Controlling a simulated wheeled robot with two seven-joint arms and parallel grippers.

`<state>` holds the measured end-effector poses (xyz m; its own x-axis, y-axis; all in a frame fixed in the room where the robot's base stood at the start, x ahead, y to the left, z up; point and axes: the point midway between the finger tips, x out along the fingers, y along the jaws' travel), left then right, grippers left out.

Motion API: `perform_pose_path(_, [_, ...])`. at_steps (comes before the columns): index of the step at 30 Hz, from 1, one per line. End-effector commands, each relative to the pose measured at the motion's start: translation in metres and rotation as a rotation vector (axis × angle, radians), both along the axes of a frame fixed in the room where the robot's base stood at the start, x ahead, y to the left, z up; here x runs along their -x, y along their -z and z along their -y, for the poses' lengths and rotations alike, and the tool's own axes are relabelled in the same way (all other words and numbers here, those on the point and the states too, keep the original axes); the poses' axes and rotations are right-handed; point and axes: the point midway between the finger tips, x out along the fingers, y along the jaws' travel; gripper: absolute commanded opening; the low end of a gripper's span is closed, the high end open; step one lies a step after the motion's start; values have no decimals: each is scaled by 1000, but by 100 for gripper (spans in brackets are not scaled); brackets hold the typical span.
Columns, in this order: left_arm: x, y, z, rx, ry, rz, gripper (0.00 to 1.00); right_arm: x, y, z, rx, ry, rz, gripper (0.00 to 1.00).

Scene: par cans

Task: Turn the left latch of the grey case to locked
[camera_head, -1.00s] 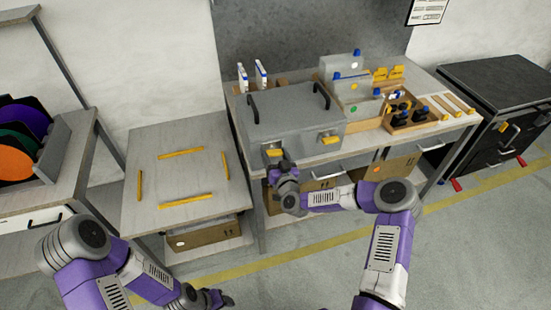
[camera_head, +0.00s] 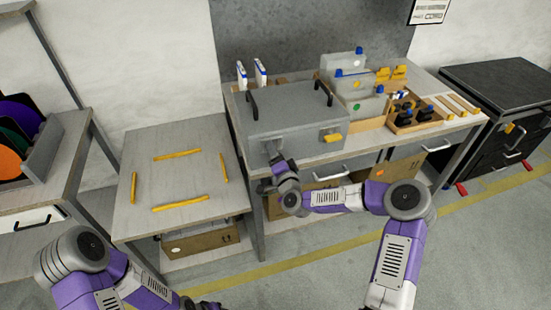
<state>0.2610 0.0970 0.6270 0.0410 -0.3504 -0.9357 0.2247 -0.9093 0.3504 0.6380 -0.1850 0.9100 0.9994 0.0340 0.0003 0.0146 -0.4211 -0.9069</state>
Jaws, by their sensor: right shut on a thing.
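The grey case (camera_head: 294,115) stands closed on the workbench, with two dark handles on its lid. Its right latch shows as a yellow tab (camera_head: 332,138) on the front face. My right gripper (camera_head: 275,158) is at the left part of the case's front, where the left latch sits. It is shut on the left latch, which it hides, so I cannot tell how the latch is turned. My left arm is at the lower left; its gripper (camera_head: 205,305) is cut off by the bottom edge, and its jaws cannot be made out.
A wooden tray with dark parts (camera_head: 408,117) and grey bins with blue knobs (camera_head: 350,85) stand right of the case. A low table (camera_head: 180,170) with yellow strips is at the left. A black cabinet (camera_head: 500,100) stands at the far right.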

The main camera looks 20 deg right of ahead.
Motion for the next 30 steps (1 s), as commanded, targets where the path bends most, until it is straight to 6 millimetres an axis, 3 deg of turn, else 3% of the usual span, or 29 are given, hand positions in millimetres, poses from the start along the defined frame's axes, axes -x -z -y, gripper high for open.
perform_pose_path(15, [0, 25, 0, 0, 0, 0, 51, 0, 1, 0, -368, -1, -13, 38])
perform_pose_path(30, [0, 29, 0, 0, 0, 0, 51, 0, 1, 0, -453, -1, -17, 38])
